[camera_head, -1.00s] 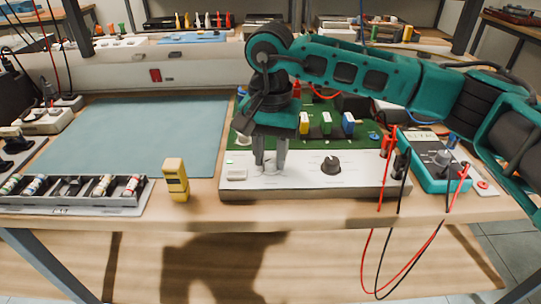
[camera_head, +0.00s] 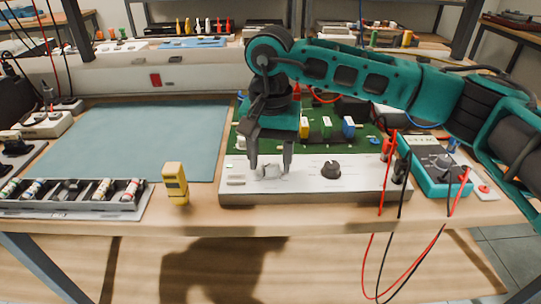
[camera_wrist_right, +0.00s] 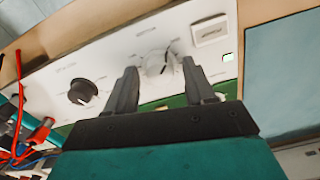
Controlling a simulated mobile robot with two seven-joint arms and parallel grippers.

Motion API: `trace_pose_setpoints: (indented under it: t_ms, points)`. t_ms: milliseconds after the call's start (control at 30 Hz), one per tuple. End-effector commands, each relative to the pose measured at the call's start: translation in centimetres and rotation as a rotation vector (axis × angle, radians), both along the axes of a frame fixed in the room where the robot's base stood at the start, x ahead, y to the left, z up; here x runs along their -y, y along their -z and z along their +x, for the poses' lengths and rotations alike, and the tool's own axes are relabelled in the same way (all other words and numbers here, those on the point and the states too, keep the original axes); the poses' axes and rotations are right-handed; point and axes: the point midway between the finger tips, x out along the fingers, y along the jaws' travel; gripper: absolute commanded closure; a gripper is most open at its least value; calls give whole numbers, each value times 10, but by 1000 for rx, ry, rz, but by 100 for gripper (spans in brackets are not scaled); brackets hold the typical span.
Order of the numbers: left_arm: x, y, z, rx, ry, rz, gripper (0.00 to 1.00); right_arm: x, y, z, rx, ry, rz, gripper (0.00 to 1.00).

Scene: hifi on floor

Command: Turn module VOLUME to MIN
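The module is a white-faced panel (camera_head: 310,172) with a green circuit board (camera_head: 345,128) behind it. A pale grey knob (camera_head: 269,172) is on its left part and a black knob (camera_head: 331,170) to the right. My right gripper (camera_head: 270,172) points down at the pale knob, open, one finger on each side with gaps. The right wrist view shows the pale knob (camera_wrist_right: 155,62) between the spread fingertips (camera_wrist_right: 160,66) and the black knob (camera_wrist_right: 83,92) off to the left. The printed labels are too blurred to read. My left gripper is out of view.
A grey tray of parts (camera_head: 75,195) is further left. A teal box (camera_head: 437,165) with red and black leads stands right. The blue mat (camera_head: 140,140) is clear.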

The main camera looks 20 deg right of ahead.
Motion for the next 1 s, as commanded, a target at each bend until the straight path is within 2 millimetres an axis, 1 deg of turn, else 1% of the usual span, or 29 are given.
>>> trace_pose_setpoints:
  t_ms: [267, 367, 467, 800, 900, 1000]
  points:
    - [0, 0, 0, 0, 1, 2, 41, 0, 0, 0, -1, 1, 0, 41]
    - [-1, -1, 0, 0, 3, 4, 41, 0, -6, 0, -1, 1, 0, 41]
    - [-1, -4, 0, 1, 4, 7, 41, 0, -20, 0, 2, 1, -1, 41]
    - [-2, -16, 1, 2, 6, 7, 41, -1, -94, 0, 2, 1, 0, 41]
    - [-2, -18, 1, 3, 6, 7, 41, 0, -111, 0, 2, 1, 0, 41]
    - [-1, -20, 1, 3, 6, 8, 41, 0, -121, 0, 0, 1, -1, 41]
